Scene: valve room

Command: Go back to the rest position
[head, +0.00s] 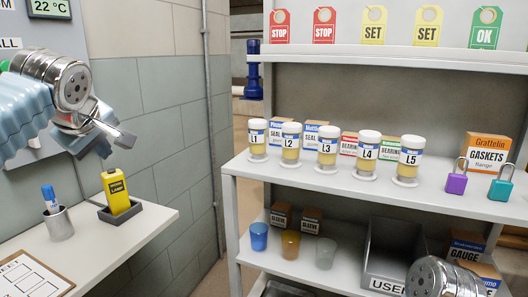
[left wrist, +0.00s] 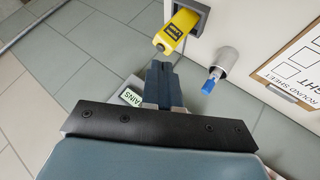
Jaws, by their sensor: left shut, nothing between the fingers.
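My left gripper (head: 108,138) is at the upper left of the head view, raised above the small wall table and in front of the tiled wall. Its fingers are shut with nothing between them; they also show closed in the left wrist view (left wrist: 162,80). It touches nothing. Part of my right arm shows at the lower right of the head view, but its fingers are out of the picture.
The wall table (head: 115,255) holds a yellow lamp (head: 117,192) in a dark holder, a metal cup (head: 58,224) with a blue marker, and a clipboard (head: 30,277). The shelf unit (head: 450,190) carries several labelled jars, boxes and padlocks. A gap separates table and shelf.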

